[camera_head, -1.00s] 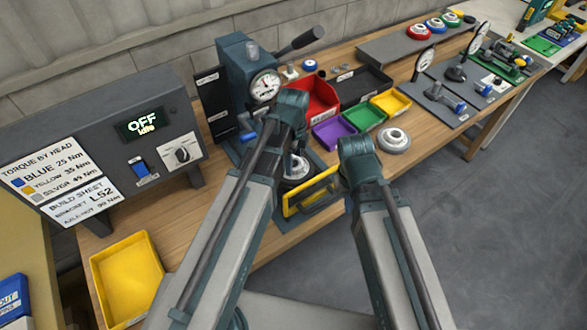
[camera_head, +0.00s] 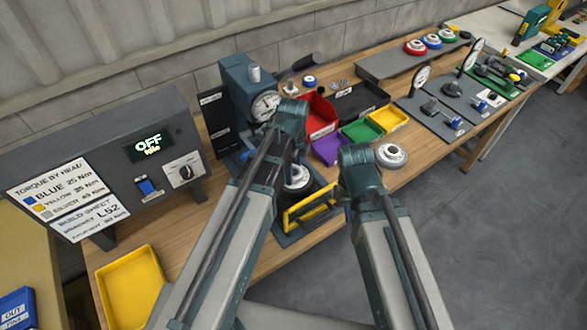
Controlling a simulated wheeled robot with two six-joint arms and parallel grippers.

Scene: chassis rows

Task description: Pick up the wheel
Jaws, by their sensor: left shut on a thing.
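My left gripper (camera_head: 295,163) is below its wrist, at the front of the press, and mostly hidden by my arm. It is shut on a pale grey wheel (camera_head: 297,176), which shows just under it, over the press base behind the yellow guard frame. Whether the wheel touches the base is hidden. My right arm ends in a wrist (camera_head: 358,165) to the right of the guard; its fingers are hidden behind it. Another silver wheel (camera_head: 391,155) lies flat on the wooden bench to the right of that wrist.
The press (camera_head: 247,88) has a dial and a lever. Red (camera_head: 319,117), purple (camera_head: 328,149), green (camera_head: 361,130) and yellow (camera_head: 389,118) bins stand beside it. A grey control box (camera_head: 100,150) reads OFF. An empty yellow tray (camera_head: 130,285) is at front left. Coloured wheels lie on a rear shelf.

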